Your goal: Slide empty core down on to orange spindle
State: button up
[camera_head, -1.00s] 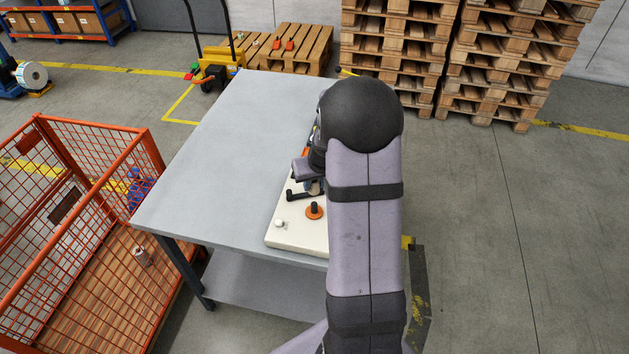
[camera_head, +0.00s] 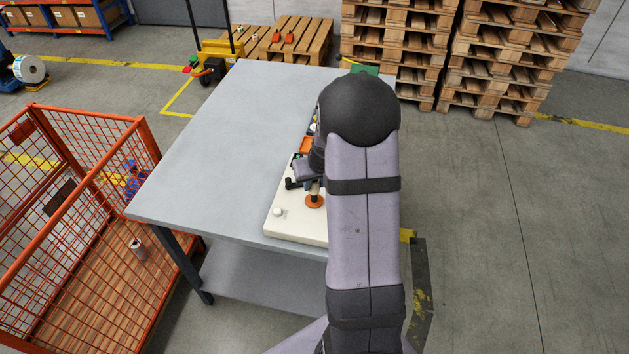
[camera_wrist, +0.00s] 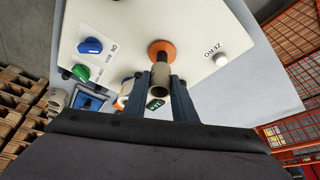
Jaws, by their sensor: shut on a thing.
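The empty core (camera_wrist: 160,80) is a short tan tube held between the fingers of my gripper (camera_wrist: 163,98) in the wrist view. Its dark open end faces the camera. The orange spindle (camera_wrist: 161,46) has a round orange flange and a dark post, and lies just beyond the core, roughly in line with it. In the head view the spindle (camera_head: 314,201) is on the cream panel, with something tan right above its flange. I cannot tell whether the core is around the post or just above it. My arm hides most of the gripper in the head view.
The cream panel (camera_wrist: 200,25) carries a blue knob (camera_wrist: 91,46), a green knob (camera_wrist: 81,72), a small green display (camera_wrist: 155,103) and a white ZERO button (camera_wrist: 221,60). The grey table (camera_head: 220,130) is clear to the left. An orange mesh cage (camera_head: 100,200) stands beyond its left edge.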

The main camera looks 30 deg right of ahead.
aim_at(317, 194)
jog(key=shift+f+b, duration=1.55)
jog(key=shift+f, duration=0.3)
jog(key=o, duration=0.8)
jog(key=shift+s+a+f+b, duration=0.15)
jog(key=shift+s+a+b, duration=0.05)
jog(key=shift+s+b, duration=0.55)
jog(key=shift+s+a+b, duration=0.25)
jog(key=shift+s+b, duration=0.25)
jog(key=shift+s, duration=0.4)
jog(key=shift+s+a+b, duration=0.2)
jog(key=shift+s+b, duration=0.35)
jog(key=shift+s, duration=0.3)
jog(key=shift+s+a+b, duration=0.25)
jog(key=shift+s+b, duration=0.25)
jog(key=shift+s, duration=0.4)
